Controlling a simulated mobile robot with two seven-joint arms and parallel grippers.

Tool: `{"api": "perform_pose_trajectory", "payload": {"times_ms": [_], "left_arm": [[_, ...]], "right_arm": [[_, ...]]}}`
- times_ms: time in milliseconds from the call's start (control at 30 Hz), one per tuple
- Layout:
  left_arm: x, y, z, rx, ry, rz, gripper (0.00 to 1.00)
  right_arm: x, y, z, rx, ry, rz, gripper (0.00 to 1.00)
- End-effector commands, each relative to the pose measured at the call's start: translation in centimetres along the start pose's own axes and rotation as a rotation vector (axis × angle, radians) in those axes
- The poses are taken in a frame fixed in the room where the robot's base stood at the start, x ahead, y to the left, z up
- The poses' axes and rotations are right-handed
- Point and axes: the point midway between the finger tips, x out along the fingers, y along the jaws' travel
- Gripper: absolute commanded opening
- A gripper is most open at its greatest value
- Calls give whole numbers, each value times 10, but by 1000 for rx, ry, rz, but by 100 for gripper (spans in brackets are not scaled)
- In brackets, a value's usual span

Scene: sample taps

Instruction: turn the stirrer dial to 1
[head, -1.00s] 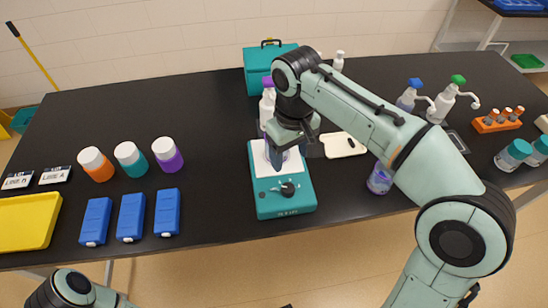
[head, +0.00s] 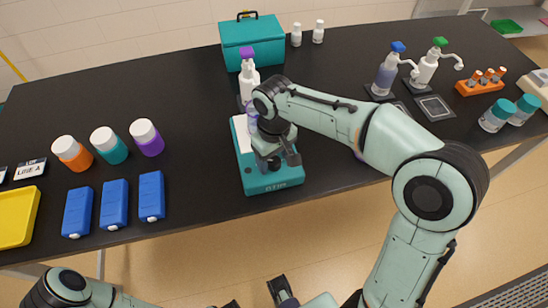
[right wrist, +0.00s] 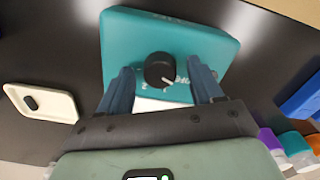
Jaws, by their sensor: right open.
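The stirrer (head: 252,180) is a teal box with a white top plate, near the table's front edge. Its black dial (right wrist: 159,70) shows in the right wrist view, with a white pointer line toward the picture's lower right. Printed marks beside it are partly hidden. My right gripper (right wrist: 163,82) is open, with one finger on each side of the dial and gaps between. In the head view the right gripper (head: 278,160) is over the stirrer's front and partly covers the dial (head: 273,165).
A spray bottle (head: 248,78) stands behind the stirrer, before a teal toolbox (head: 252,32). Blue boxes (head: 114,205) and capped jars (head: 109,145) are to the left. Table between jars and stirrer is clear.

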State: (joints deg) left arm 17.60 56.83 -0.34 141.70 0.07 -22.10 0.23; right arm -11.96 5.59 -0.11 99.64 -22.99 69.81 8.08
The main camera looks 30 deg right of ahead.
Motion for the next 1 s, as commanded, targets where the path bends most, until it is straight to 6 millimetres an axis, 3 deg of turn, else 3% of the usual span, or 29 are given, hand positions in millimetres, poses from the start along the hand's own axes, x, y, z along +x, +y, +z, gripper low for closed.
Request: {"api": "perform_pose_trajectory", "payload": {"times_ms": [267,467,767,1000], "left_arm": [[0,0,0,0,0,0,43],[0,0,0,0,0,0,43],[-1,0,0,0,1,0,43],[-5,2,0,1,2,1,43]], "right_arm": [[2,0,0,1,-1,0,66],[2,0,0,1,-1,0,9],[1,0,0,27,-1,0,9],[1,0,0,147,-1,0,9]]}}
